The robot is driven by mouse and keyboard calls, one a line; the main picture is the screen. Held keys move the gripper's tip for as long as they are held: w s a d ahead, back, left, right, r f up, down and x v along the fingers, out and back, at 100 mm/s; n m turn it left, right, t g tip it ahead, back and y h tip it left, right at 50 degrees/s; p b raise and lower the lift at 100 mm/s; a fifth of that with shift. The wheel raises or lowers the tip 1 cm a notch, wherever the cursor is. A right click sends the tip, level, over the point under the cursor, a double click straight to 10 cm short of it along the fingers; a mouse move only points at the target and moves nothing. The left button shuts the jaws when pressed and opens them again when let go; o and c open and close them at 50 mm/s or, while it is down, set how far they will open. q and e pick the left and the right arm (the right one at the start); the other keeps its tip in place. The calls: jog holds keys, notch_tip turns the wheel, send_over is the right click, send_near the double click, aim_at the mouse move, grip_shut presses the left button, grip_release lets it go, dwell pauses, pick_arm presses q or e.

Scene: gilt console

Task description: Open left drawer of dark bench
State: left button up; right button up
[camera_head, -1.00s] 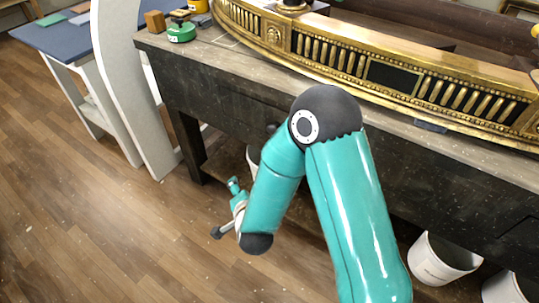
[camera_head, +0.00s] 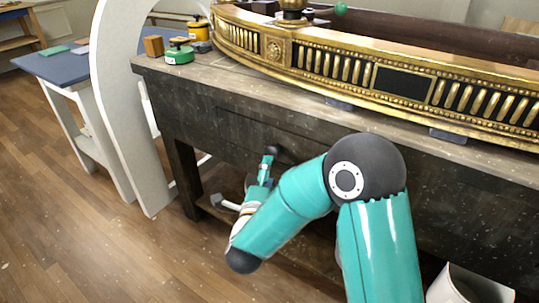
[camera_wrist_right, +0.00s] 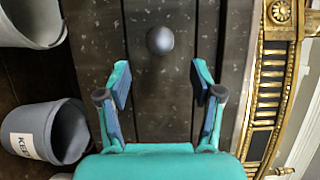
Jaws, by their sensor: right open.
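The dark bench (camera_head: 165,105) runs from the left to the right edge of the head view. Its left drawer (camera_head: 240,128) shows as a thin outline in the front and looks shut. A round dark grey knob (camera_wrist_right: 160,40) stands on the bench front in the right wrist view, ahead of my right gripper (camera_wrist_right: 161,78) and between the lines of its fingers. The fingers are open, empty and apart from the knob. In the head view the right gripper (camera_head: 266,168) is in front of the bench's left part, partly hidden by my arm. My left gripper is out of view.
A gilt console piece (camera_head: 350,70) lies along the bench top. A green tin (camera_head: 180,54) and a wooden block (camera_head: 153,46) stand at its left end. A white arch (camera_head: 115,110) is close on the left. Buckets (camera_wrist_right: 45,130) stand below; one shows in the head view (camera_head: 465,288).

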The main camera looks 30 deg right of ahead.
aim_at(273, 154)
jog(key=x, duration=0.8)
jog(key=shift+w+d, duration=0.25)
jog(key=shift+w, duration=0.05)
